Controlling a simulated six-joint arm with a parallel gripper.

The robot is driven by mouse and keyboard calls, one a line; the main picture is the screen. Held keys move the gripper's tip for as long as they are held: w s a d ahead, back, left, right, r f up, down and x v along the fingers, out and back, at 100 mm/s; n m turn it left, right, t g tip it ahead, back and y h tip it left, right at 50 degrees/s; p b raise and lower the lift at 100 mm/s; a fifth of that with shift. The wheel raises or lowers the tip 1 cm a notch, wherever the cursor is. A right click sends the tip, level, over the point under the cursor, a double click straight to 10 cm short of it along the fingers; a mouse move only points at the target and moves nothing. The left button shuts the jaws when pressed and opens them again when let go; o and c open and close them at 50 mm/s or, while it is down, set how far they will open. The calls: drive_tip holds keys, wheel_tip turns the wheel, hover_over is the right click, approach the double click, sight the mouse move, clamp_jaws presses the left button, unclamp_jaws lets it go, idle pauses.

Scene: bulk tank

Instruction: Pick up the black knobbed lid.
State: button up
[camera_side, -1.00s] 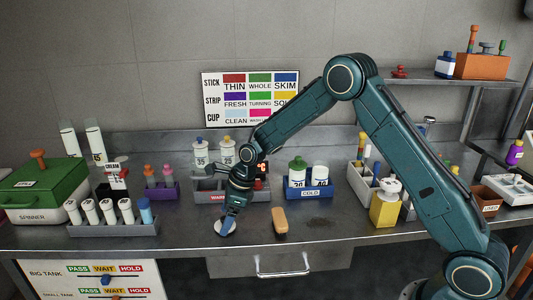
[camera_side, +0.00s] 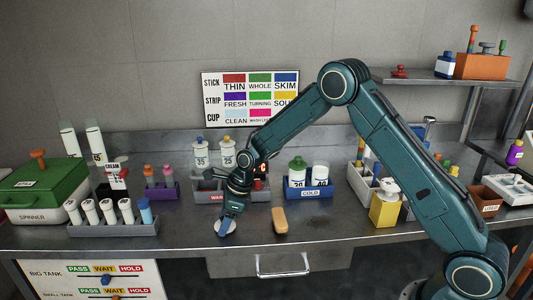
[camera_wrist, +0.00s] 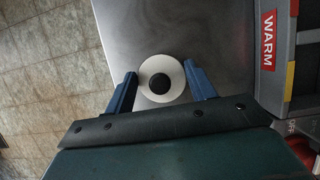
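The lid is a pale round disc with a black knob at its centre. In the wrist view the lid (camera_wrist: 149,92) lies flat on the metal bench near its front edge. My gripper (camera_wrist: 160,69) is open, with one blue finger on each side of the lid and the knob between them. The side view shows the lid (camera_side: 218,229) partly hidden behind the fingers of my gripper (camera_side: 226,226). I cannot tell how high the fingertips are above the bench.
The grey WARM rack (camera_side: 210,197) stands just behind my gripper and shows at right in the wrist view (camera_wrist: 266,75). A grey vial rack (camera_side: 115,230) stands at left.

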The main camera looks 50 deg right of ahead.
drive_tip(key=shift+r, duration=0.15)
wheel_tip(320, 180, up, 20)
drive_tip(key=shift+f, duration=0.1)
idle(0.8)
idle(0.5)
drive_tip(key=s+d+f+m, duration=0.1)
drive_tip(key=s+d+m, duration=0.1)
drive_tip(key=d, duration=0.9)
drive_tip(key=s+d+f+m+t+h, duration=0.1)
drive_tip(key=s+d, duration=0.4)
drive_tip(key=d, duration=0.6)
drive_tip(key=s+d+f+m+h, duration=0.1)
drive_tip(key=s+d+m, duration=0.2)
drive_tip(key=d, duration=0.8)
drive_tip(key=shift+s+d+f, duration=0.15)
drive_tip(key=shift+s+d, duration=0.1)
drive_tip(key=shift+s, duration=0.05)
drive_tip(key=shift+f, duration=0.25)
drive_tip(key=shift+f, duration=3)
drive_tip(key=shift+f, duration=0.1)
